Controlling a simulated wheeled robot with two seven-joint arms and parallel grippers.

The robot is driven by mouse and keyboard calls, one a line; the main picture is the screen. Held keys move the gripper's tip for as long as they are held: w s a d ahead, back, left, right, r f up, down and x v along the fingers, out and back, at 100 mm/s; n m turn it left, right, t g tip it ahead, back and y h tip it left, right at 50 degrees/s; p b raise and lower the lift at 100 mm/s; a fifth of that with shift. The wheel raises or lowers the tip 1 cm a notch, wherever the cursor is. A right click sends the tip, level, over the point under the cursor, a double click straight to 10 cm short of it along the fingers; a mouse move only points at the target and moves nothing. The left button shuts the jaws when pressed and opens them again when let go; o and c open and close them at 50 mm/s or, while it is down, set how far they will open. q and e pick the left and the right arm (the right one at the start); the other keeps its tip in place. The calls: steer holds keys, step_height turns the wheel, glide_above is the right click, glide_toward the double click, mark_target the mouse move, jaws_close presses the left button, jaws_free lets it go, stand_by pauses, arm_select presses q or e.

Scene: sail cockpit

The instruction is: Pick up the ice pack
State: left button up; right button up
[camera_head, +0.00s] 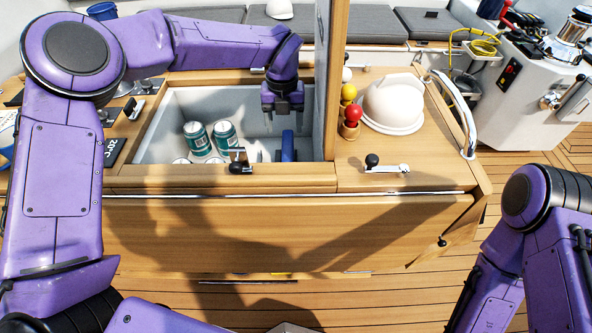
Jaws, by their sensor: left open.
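The ice pack looks to be the blue upright piece (287,147) inside the open white-lined icebox (180,105) in the wooden counter, near its right end; its lower part is hidden by the front rim. My left gripper (283,122) points down into the icebox just above the blue piece. Its fingers are apart, with nothing seen between them. I cannot tell whether they touch the piece. Of my right arm, only purple links show at the lower right; its gripper is outside the view.
Green cans (197,138) stand left of the ice pack. An upright wooden-edged lid (331,80) rises at the icebox's right end. Beyond it are a red-topped bottle (351,120) and a white helmet-like dome (393,103). A black-knobbed latch (238,160) sits on the front rim.

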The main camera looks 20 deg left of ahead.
mark_target(288, 148)
arm_select(q)
step_height(288, 148, down, 5)
steer(key=shift+f+p, duration=0.1)
steer(key=shift+p, duration=0.6)
steer(key=f, duration=0.1)
steer(key=f+p, duration=0.1)
steer(key=f, duration=0.3)
steer(key=shift+w+d+p, duration=0.25)
steer(key=shift+d+p, duration=0.05)
steer(key=shift+p, duration=0.1)
steer(key=shift+f, duration=0.1)
steer(key=shift+a, duration=0.1)
jaws_close()
